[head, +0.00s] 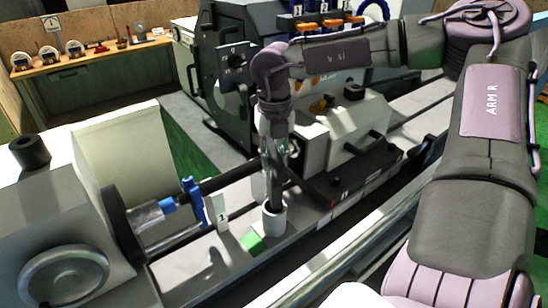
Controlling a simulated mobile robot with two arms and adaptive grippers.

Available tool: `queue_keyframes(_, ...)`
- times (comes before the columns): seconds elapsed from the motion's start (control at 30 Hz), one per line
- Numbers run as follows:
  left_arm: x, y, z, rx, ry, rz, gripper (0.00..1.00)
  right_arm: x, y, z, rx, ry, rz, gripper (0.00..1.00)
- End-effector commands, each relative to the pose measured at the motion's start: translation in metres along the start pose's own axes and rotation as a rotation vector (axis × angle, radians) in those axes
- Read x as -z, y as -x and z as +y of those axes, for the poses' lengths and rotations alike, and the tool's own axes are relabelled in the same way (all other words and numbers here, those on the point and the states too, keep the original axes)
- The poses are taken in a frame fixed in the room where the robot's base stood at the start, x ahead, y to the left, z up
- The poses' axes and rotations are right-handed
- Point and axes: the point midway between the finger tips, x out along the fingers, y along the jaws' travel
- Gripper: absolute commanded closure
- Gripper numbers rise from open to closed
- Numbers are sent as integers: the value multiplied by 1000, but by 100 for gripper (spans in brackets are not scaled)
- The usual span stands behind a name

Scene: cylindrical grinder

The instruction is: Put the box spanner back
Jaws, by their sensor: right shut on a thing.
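My right gripper (273,160) reaches down from above, over the ledge of the grinder. It is shut on the box spanner (275,190), a dark upright rod below the fingers. The lower end of the spanner is at the mouth of a white cup-like holder (273,219); its tip is hidden, and I cannot tell how deep it goes. The holder stands on the grey ledge beside a green patch (252,242). My left gripper is not in view.
A blue clamp (194,199) and a white plate marked 1 (218,212) stand left of the holder. A grey headstock with a handwheel (64,278) fills the lower left. A black bar (365,168) lies right of the gripper. A wooden bench (95,58) with gauges stands behind.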

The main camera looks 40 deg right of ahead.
Motion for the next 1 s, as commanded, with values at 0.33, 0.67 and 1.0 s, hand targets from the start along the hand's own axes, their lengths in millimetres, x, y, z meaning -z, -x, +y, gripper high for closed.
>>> queue_keyframes(0.33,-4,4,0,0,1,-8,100,0,-10,0,-3,-1,-3,100)
queue_keyframes(0.67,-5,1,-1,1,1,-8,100,0,-13,0,-1,-1,-1,48)
queue_keyframes(1.0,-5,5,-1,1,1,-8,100,0,-9,0,-1,-1,0,48)
